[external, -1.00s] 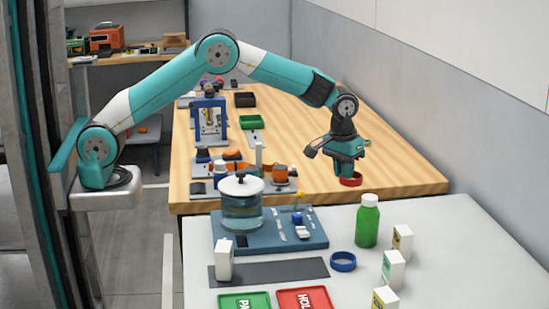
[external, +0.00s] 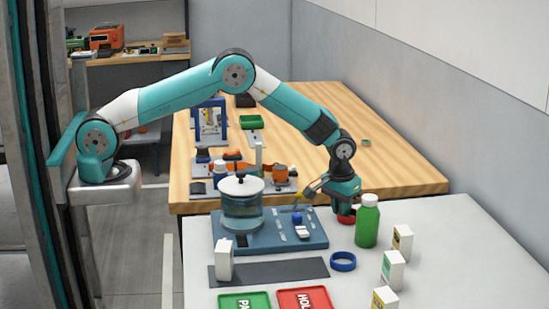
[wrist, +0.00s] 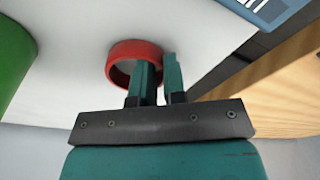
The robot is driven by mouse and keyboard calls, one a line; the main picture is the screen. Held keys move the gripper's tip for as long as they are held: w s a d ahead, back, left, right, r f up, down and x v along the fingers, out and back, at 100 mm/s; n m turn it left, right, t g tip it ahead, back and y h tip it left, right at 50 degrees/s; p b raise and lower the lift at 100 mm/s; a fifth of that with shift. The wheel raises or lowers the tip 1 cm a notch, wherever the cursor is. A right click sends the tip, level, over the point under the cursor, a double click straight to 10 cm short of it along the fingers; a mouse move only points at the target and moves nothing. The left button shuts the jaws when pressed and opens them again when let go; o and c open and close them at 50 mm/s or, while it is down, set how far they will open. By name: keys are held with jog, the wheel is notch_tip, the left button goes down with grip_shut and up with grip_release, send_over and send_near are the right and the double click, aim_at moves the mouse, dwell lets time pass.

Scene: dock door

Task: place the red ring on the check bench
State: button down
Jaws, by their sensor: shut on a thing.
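The red ring (external: 347,220) is in my gripper (external: 345,212), at the far edge of the light grey bench (external: 440,265), just left of the green bottle. I take this bench, with the PASS and HOLD mats, as the check bench. In the wrist view, my gripper (wrist: 160,78) is shut on the wall of the red ring (wrist: 125,50), one finger inside it and one outside. The bench's pale top (wrist: 75,75) lies beneath the ring. I cannot tell whether the ring touches it.
A blue ring (external: 343,261) lies nearer. White cartons (external: 393,270) line the right. The wooden table (external: 400,175) is behind.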

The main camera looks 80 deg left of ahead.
jog(key=c, duration=1.2)
grip_release()
jog(key=shift+f, duration=0.15)
jog(key=s+a+r+b, duration=0.1)
jog(key=s+a+r, duration=0.15)
jog(key=r, duration=0.55)
jog(key=s+a+r+b, duration=0.1)
jog(key=s+r, duration=0.2)
jog(key=r, duration=0.6)
jog(key=s+a+r+y, duration=0.1)
jog(key=s+a+r, duration=0.1)
jog(key=s+a, duration=0.35)
jog(key=s+a+r+y, duration=0.1)
jog(key=s+a+r, duration=0.15)
jog(key=s, duration=0.65)
jog(key=s+a+r, duration=0.3)
jog(key=s, duration=0.5)
jog(key=shift+g+y, duration=0.6)
jog(key=shift+y, duration=0.1)
jog(key=s, duration=0.4)
jog(key=s+a+f, duration=0.1)
jog(key=s, duration=0.4)
jog(key=s+a, duration=0.1)
jog(key=s, duration=0.4)
jog(key=shift+a+f, duration=0.15)
jog(key=shift+f, duration=0.1)
